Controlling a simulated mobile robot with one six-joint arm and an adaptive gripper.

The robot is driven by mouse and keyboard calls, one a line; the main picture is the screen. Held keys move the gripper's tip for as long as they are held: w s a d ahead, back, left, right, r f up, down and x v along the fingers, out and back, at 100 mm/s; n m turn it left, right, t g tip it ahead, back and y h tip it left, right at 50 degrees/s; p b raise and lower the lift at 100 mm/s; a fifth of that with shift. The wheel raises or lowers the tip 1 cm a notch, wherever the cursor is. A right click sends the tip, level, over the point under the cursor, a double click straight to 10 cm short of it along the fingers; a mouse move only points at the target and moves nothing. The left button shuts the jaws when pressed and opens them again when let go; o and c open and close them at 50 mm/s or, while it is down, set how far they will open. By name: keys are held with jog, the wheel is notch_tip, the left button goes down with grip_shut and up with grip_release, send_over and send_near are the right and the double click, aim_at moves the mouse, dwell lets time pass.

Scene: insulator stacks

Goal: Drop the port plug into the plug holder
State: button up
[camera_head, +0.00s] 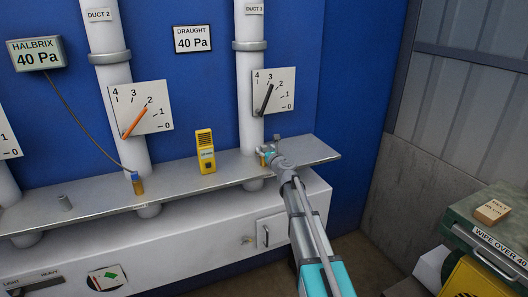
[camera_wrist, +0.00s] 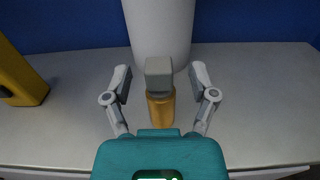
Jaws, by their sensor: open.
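A grey square-headed piece, which looks like the port plug (camera_wrist: 159,72), sits upright on top of a brass cylinder (camera_wrist: 160,108) on the shelf in the wrist view. My gripper (camera_wrist: 160,82) is open, with one finger on each side of the grey head and a visible gap to both.
A yellow handheld meter (camera_head: 205,151) stands on the grey shelf (camera_head: 105,193) left of my gripper. A brass fitting (camera_head: 137,184) with a cable stands by the Duct 2 pipe (camera_head: 119,110). Shelf between meter and fitting is clear.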

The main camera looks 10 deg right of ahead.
jog(key=shift+w+a, duration=0.2)
jog(key=shift+w, duration=0.4)
grip_shut()
dwell(0.3)
